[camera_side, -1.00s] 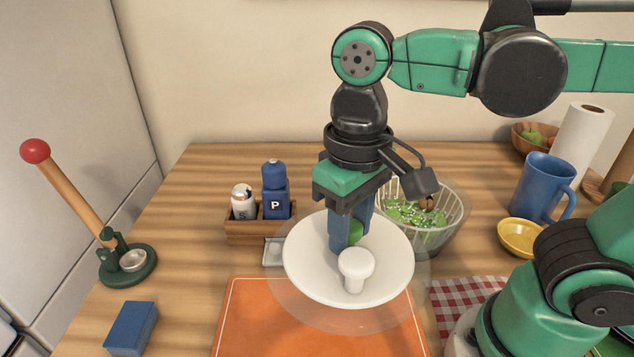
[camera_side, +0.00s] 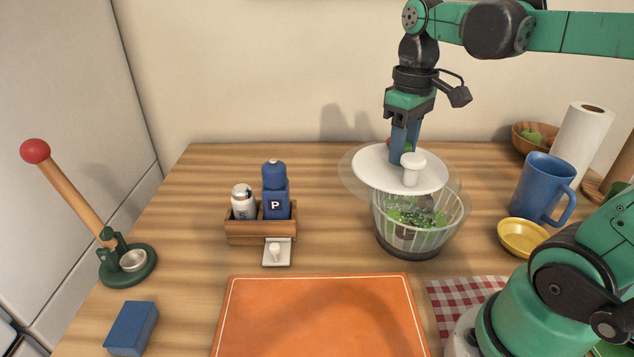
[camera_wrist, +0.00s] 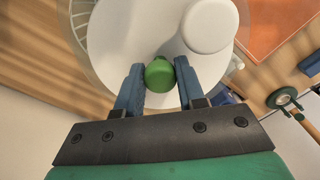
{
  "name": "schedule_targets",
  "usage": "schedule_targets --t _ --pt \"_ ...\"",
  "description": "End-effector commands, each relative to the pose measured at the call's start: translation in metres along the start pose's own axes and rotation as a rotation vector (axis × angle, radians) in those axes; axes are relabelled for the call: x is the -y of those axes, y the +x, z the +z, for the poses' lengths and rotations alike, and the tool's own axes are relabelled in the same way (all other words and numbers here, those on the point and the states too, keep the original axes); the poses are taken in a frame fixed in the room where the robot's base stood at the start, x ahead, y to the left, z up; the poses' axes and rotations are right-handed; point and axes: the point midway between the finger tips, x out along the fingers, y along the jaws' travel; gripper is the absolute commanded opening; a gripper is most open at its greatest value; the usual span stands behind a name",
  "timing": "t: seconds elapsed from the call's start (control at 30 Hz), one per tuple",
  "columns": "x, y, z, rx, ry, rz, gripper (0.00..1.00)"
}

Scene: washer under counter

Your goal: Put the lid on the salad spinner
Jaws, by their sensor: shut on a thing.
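The white lid (camera_side: 375,172) with a clear outer rim is held in the air by my gripper (camera_side: 404,150). Its fingers are shut on a green knob (camera_wrist: 159,75) on top of the lid, seen in the wrist view. A white knob (camera_side: 412,167) also stands on the lid, and it shows in the wrist view (camera_wrist: 209,25). The salad spinner bowl (camera_side: 455,212), clear with green salad (camera_side: 418,217) inside, stands on the counter below. The lid is above the bowl and offset to the left and back of its opening in the side view. The bowl's far rim is partly hidden.
An orange board (camera_side: 320,315) lies in front. A blue mug (camera_side: 542,187) and yellow dish (camera_side: 523,238) stand to the right.

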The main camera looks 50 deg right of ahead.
Motion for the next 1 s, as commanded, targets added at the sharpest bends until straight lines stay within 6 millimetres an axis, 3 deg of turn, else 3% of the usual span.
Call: schedule_targets --t 0.1,0.3,0.7,1.0 --pt "-0.031 0.008 0.008 0.000 0.009 0.000 0.00" --pt "-0.053 0.015 0.017 -0.001 0.000 0.000 0.00" --pt "-0.054 0.037 0.018 -0.001 -0.003 0.000 0.00" --pt "-0.054 0.039 0.018 -0.001 -0.003 0.000 0.00"
